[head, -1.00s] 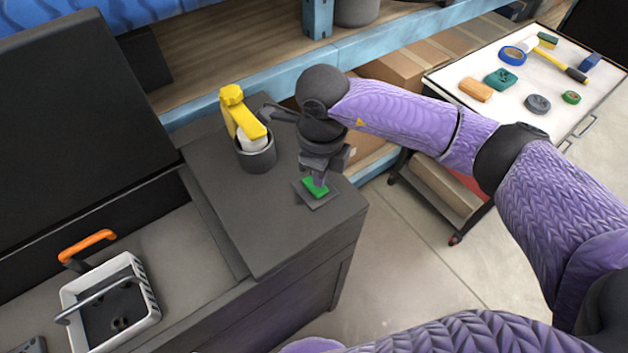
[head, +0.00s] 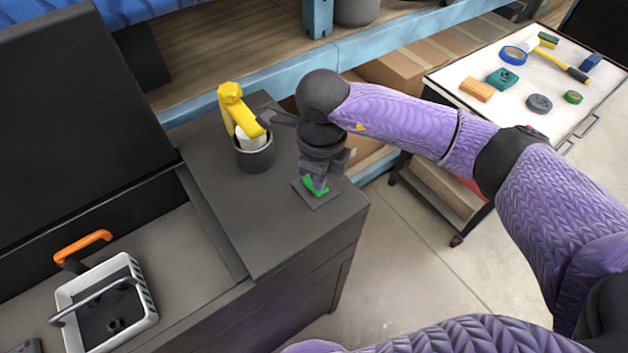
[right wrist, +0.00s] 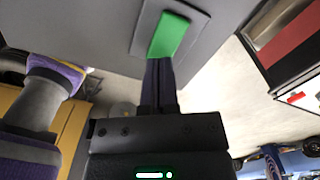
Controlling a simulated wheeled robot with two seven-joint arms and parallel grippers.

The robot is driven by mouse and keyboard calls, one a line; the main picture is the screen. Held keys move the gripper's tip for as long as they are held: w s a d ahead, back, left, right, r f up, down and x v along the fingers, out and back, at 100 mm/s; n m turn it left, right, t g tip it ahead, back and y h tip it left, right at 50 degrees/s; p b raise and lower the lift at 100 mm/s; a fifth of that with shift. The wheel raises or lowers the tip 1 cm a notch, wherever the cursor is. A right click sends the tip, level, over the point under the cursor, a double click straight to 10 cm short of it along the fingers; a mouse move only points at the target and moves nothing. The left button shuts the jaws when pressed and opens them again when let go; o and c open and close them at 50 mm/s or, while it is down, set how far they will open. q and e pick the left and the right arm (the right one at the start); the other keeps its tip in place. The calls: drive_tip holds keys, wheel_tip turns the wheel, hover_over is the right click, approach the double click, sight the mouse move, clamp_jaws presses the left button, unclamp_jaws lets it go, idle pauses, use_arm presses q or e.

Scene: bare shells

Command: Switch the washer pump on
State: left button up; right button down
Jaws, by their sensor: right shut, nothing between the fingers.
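The washer is a dark grey cabinet (head: 225,215) with its black lid raised at the left. A green rocker switch (head: 312,187) sits on a small grey plate on the cabinet's top, near the right edge. My right gripper (head: 319,186) points down at the switch, its fingers closed with nothing between them. In the right wrist view the closed fingertips (right wrist: 158,62) meet the near end of the green switch (right wrist: 169,36) and seem to touch it. The fingers hide part of the switch, and I cannot tell which way it is tipped. My left gripper is not in view.
A dark cup (head: 255,154) with a yellow-topped bottle stands on the cabinet beside my right wrist. A white-rimmed basket (head: 137,279) and an orange handle (head: 83,243) are at the left. A tool cart (head: 520,118) with several tools stands at the right.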

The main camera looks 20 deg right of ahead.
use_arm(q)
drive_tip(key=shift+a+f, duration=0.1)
use_arm(e)
drive_tip(key=shift+f, duration=0.1)
drive_tip(key=shift+f, duration=0.2)
use_arm(q)
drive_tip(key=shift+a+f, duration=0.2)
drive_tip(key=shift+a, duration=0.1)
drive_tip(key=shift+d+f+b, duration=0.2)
drive_tip(key=shift+b, duration=0.25)
use_arm(e)
drive_tip(key=shift+f, duration=0.3)
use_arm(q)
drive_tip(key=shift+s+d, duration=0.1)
use_arm(e)
drive_tip(key=shift+r, duration=0.3)
wheel_tip(320, 180, up, 7)
drive_tip(key=p, duration=0.5)
drive_tip(key=shift+f, duration=0.2)
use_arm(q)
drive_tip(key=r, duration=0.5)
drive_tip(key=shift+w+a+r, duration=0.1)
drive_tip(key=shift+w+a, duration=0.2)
